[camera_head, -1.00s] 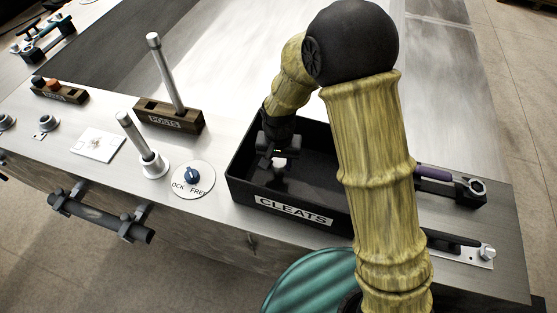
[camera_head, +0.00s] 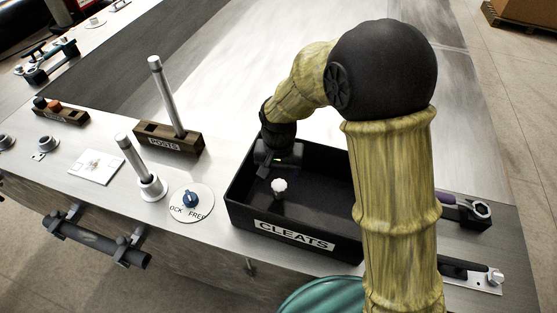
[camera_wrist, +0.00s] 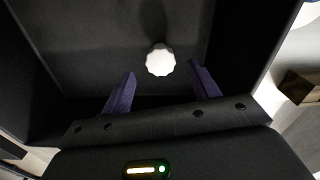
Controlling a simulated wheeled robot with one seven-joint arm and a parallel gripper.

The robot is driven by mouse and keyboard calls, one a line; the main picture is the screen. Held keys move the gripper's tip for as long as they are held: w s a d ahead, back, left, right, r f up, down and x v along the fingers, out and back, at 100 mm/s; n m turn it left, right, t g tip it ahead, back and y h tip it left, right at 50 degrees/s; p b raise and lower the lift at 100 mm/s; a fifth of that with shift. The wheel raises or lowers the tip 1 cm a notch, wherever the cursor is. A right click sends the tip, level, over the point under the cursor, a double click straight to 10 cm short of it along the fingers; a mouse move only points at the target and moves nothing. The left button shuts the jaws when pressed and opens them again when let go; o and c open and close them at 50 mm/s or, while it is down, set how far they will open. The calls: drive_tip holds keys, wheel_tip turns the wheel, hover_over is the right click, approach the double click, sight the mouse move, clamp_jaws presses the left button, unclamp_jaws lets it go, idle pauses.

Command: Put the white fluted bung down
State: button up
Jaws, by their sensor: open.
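The white fluted bung (camera_head: 279,186) stands on the floor of the black tray (camera_head: 240,208) labelled CLEATS, towards its left side. In the wrist view the bung (camera_wrist: 160,60) shows from above as a scalloped white disc, beyond and between the fingertips, with clear space around it. My gripper (camera_head: 272,168) is over the tray's left part, just behind the bung. In the wrist view my gripper (camera_wrist: 161,80) has its two purple fingers spread wide with nothing between them.
Left of the tray are a blue rotary knob (camera_head: 191,200), a metal post in a socket (camera_head: 151,187) and a wooden POSTS block (camera_head: 165,140) with a tall rod. A large wrench (camera_head: 467,211) lies to the right. The tray walls surround my gripper.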

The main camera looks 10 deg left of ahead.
sight(279, 186)
wheel_tip(279, 186, up, 7)
drive_tip(key=b, duration=0.1)
drive_tip(key=shift+d+f, duration=0.1)
idle(0.6)
